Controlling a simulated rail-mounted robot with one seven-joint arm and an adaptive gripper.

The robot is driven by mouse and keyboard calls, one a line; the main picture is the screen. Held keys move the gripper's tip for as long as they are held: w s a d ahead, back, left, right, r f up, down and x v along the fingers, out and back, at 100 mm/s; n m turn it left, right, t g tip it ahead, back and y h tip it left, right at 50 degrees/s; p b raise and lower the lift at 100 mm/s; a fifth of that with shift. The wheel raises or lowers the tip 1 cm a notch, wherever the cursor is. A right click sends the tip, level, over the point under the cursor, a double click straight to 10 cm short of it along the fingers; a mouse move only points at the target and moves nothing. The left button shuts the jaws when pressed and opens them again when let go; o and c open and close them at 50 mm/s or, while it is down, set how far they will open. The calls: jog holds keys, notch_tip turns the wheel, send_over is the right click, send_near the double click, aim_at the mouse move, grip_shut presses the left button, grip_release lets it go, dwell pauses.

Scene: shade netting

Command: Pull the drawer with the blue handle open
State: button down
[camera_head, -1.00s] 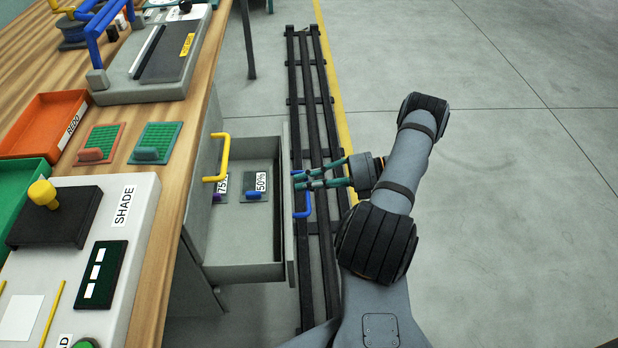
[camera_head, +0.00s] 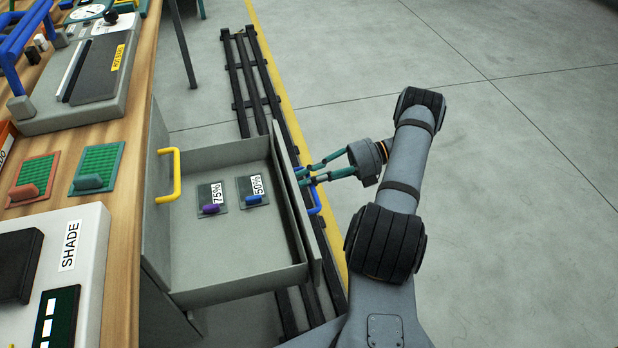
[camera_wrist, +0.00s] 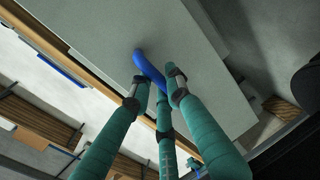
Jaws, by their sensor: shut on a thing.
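The drawer (camera_head: 240,290) with the blue handle (camera_head: 315,200) stands well out from the bench, its grey tray showing. The blue handle is on its front panel and also shows in the wrist view (camera_wrist: 148,66). My gripper (camera_head: 304,176) is at the drawer front, its teal fingers closed around the handle. In the wrist view the fingertips (camera_wrist: 157,85) sit on both sides of the blue bar. Inside the drawer lie a sample card marked 75% with a purple grip (camera_head: 212,197) and a card marked 50% with a blue grip (camera_head: 252,191).
A yellow handle (camera_head: 170,175) is on the bench-side panel left of the drawer. Black rails (camera_head: 243,85) run along the floor beyond the drawer. The floor at right is clear.

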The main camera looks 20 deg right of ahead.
jog(key=shift+s+f, duration=0.15)
jog(key=c, duration=1.7)
grip_release()
jog(key=v, duration=1.2)
jog(key=shift+a, duration=0.15)
jog(key=x, duration=1.2)
